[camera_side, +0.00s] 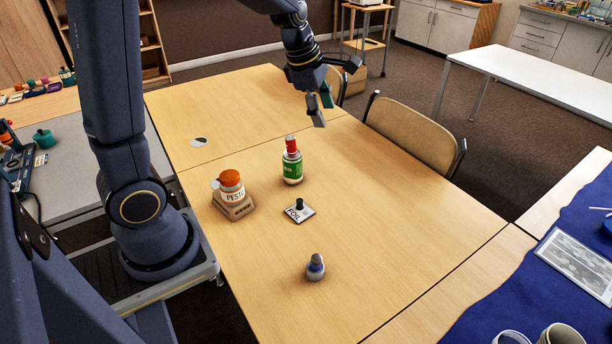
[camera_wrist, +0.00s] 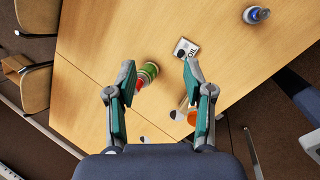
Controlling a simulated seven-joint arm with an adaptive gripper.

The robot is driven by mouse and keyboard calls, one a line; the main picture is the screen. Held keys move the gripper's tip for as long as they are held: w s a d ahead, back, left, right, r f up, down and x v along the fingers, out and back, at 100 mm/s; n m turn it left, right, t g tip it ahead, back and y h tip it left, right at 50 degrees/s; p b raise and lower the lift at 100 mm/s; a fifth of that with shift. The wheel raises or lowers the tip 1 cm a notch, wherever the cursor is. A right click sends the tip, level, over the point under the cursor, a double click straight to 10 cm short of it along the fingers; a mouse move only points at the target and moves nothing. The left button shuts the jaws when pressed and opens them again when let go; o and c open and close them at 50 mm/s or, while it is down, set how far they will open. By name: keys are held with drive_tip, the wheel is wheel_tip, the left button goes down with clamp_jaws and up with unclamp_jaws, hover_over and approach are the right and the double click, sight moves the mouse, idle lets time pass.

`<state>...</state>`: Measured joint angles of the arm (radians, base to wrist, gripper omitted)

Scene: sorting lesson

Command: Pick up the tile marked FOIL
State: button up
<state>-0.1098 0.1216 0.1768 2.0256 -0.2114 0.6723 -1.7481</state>
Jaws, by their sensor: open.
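The FOIL tile (camera_side: 306,214) is a small white square with black lettering and a black knob standing on it. It lies flat on the wooden table (camera_side: 400,240), in front of the green bottle. In the wrist view, the tile (camera_wrist: 191,48) shows at top centre, just beyond the right fingertip, its lettering turned. My gripper (camera_side: 322,104) is high over the far part of the table, well apart from the tile. In the wrist view, its two teal fingers (camera_wrist: 160,70) are spread wide with nothing held between them.
A green bottle with a red cap (camera_side: 292,172) stands behind the tile. A PESTO jar with an orange lid (camera_side: 231,189) is at its left, with a tan block (camera_side: 236,210). A small blue-and-grey bottle (camera_side: 316,269) stands nearer the front. The table's right side is clear; chairs (camera_side: 412,135) line the far edge.

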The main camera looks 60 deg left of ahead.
drive_tip(key=w+a+f+n+g, duration=0.1)
drive_tip(key=a+f+n, duration=0.15)
drive_tip(key=f, duration=0.35)
drive_tip(key=n+g, duration=0.1)
drive_tip(key=g, duration=0.2)
hover_over(300, 200)
wheel_tip(300, 200, down, 12)
drive_tip(key=f, duration=1)
drive_tip(key=shift+s+d+f, duration=0.1)
drive_tip(key=shift+d+f, duration=0.05)
drive_tip(key=shift+d, duration=0.1)
drive_tip(key=shift+a+f, duration=0.2)
drive_tip(key=shift+f, duration=2.75)
clamp_jaws()
drive_tip(key=shift+r, duration=0.1)
